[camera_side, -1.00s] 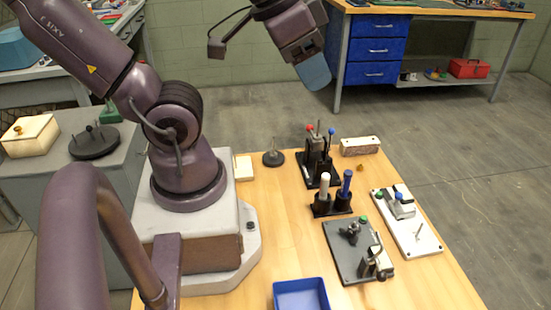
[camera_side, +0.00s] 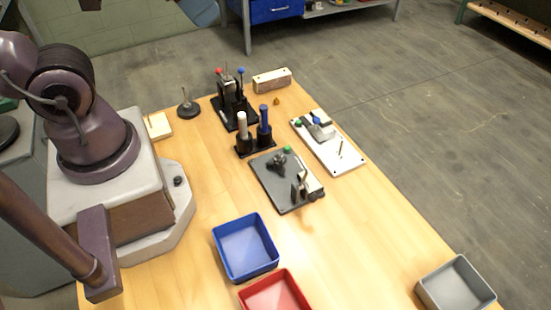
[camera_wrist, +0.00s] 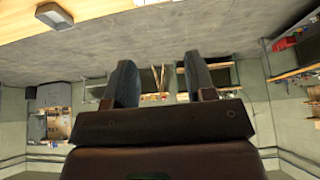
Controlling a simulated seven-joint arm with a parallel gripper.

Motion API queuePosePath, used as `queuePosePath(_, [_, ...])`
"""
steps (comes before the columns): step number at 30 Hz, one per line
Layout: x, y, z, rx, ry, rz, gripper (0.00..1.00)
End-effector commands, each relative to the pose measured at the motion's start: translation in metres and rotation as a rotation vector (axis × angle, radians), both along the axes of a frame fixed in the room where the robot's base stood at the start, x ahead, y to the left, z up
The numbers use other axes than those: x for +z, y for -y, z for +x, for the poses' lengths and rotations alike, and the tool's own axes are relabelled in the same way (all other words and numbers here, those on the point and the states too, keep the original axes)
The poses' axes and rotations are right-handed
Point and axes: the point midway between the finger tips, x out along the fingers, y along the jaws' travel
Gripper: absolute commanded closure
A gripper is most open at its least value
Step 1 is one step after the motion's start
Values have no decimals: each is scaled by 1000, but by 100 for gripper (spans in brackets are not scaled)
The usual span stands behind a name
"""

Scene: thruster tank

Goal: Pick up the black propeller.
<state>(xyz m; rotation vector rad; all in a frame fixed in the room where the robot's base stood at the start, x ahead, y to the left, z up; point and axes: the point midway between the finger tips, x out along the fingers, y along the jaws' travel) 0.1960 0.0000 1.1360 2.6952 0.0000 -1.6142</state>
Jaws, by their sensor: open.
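My gripper (camera_wrist: 160,64) is open in the wrist view, its two dark fingers apart with nothing between them. In the side view only a blue-grey tip of it (camera_side: 201,9) shows at the top edge, high up and away from the table things. I cannot pick out the black propeller for certain. A small dark part (camera_side: 279,161) sits on the grey plate (camera_side: 268,184) in the middle of the table, but it is too small to tell its shape. A black round base with an upright pin (camera_side: 189,108) stands near the back left edge of the table.
A black holder has a white and a blue peg (camera_side: 264,123). Behind it is a black stand with red and blue knobs (camera_side: 231,106). A white plate (camera_side: 335,150) lies right. Blue (camera_side: 262,268), red (camera_side: 262,281) and grey (camera_side: 432,297) bins are in front. Bare wood lies between.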

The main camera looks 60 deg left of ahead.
Motion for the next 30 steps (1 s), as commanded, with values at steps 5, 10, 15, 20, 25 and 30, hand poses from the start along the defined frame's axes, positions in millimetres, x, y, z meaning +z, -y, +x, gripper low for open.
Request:
queuePosePath(5, [0,0,0,0,0,0,49])
queuePosePath(10, [0,0,0,0,0,0,49])
queuePosePath(15, [0,0,0,0,0,0,31])
queuePosePath(20, [0,0,0,0,0,0,21])
queuePosePath(25, [-1,1,0,-4,-4,0,21])
queuePosePath(30, [-22,5,7,-25,-117,-2,21])
